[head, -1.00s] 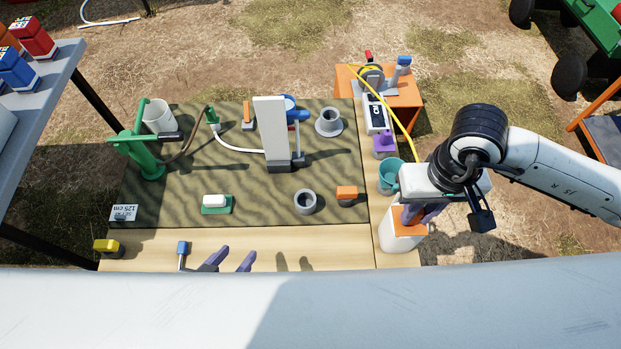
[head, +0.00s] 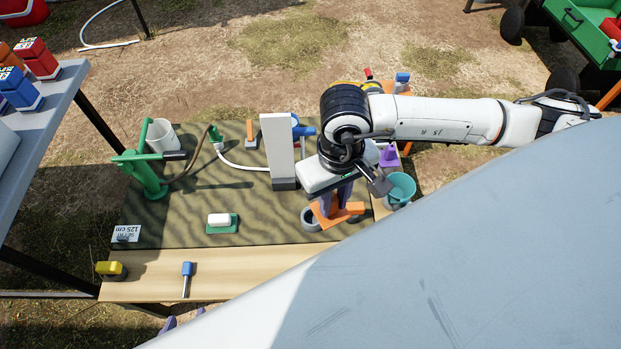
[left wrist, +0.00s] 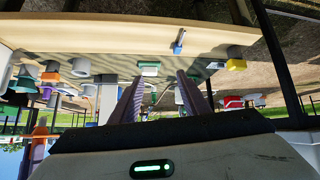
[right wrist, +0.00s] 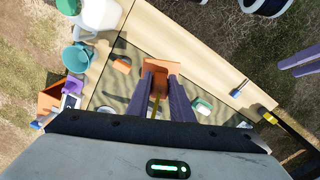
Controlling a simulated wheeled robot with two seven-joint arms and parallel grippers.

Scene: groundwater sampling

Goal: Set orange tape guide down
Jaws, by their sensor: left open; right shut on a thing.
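The orange tape guide (head: 324,217) is held in my right gripper (head: 335,203), over the front right of the dark mat. It also shows between the fingers in the right wrist view (right wrist: 155,67). A grey ring-shaped well pipe (head: 310,222) is beside and partly under the guide; I cannot tell whether they touch. A small orange block (head: 355,208) is just right of the guide. My left gripper (head: 185,316) is open and empty in front of the table, mostly hidden by my body; its spread purple fingers (left wrist: 158,98) show in the left wrist view.
The mat (head: 180,215) also carries a green pump (head: 148,175), a white upright block (head: 279,148) and a white soap-like piece on a green base (head: 220,222). A teal bucket (head: 402,187) stands at the right. The wooden front strip (head: 235,268) is mostly clear.

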